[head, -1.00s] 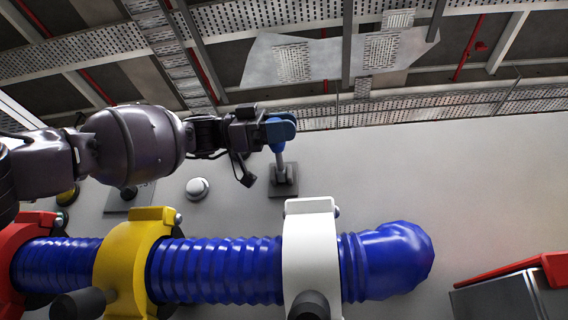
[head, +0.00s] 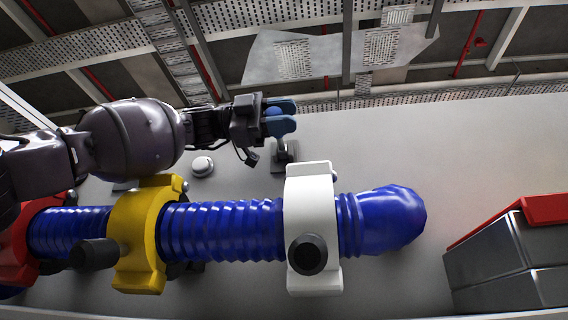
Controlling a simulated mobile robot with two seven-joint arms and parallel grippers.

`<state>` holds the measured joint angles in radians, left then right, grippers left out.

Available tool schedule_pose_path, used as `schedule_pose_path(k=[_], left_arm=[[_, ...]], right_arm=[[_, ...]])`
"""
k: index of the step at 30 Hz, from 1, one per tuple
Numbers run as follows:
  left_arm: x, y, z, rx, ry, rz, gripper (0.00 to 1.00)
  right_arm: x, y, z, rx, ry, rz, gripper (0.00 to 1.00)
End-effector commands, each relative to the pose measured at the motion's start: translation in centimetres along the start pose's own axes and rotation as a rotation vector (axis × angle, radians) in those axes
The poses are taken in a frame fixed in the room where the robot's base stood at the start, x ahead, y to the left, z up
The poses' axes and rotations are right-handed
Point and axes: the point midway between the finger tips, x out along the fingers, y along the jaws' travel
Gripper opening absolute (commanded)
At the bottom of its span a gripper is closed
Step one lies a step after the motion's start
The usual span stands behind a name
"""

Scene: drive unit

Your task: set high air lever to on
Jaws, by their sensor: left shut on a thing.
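The lever (head: 282,146) stands on a small dark base plate on the pale wall panel, above the white clamp. It looks strongly foreshortened, with its upper end toward my gripper. My left gripper (head: 280,115) comes in from the left, and its blue fingers are shut on the lever's blue knob (head: 272,113). The fingers and the white clamp hide parts of the lever and its base. I cannot read any on or off marking. My right gripper is not in view.
A ribbed blue hose (head: 225,229) runs across below the lever, through red (head: 18,245), yellow (head: 142,225) and white (head: 312,190) clamps. A white round button (head: 202,166) is left of the lever. A grey box with a red top (head: 510,260) stands at lower right.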

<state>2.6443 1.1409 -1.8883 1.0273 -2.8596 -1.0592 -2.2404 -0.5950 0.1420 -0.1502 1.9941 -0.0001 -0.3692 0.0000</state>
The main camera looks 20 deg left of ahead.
Motion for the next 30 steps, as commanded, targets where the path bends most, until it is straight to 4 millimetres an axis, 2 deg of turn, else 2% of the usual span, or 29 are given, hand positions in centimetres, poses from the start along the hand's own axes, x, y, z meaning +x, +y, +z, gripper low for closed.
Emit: schedule_pose_path(k=[1,5,6,13,17,30], left_arm=[[0.0,0.0,0.0,0.001,0.0,0.0,0.39],[0.0,0.0,0.0,0.0,0.0,0.0,0.59],[0.0,0.0,0.0,0.0,0.0,0.0,0.6],[0.0,0.0,0.0,0.0,0.0,0.0,0.6],[-0.7,0.0,0.0,0.0,-0.001,-0.001,0.6],[-6.7,0.0,0.0,0.0,-0.001,-0.001,0.6]], right_arm=[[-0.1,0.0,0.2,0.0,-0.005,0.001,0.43],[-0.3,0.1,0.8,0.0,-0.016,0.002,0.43],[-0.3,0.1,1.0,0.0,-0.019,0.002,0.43],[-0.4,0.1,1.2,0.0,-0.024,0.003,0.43],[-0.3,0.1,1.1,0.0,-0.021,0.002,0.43],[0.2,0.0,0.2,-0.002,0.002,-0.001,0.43]])
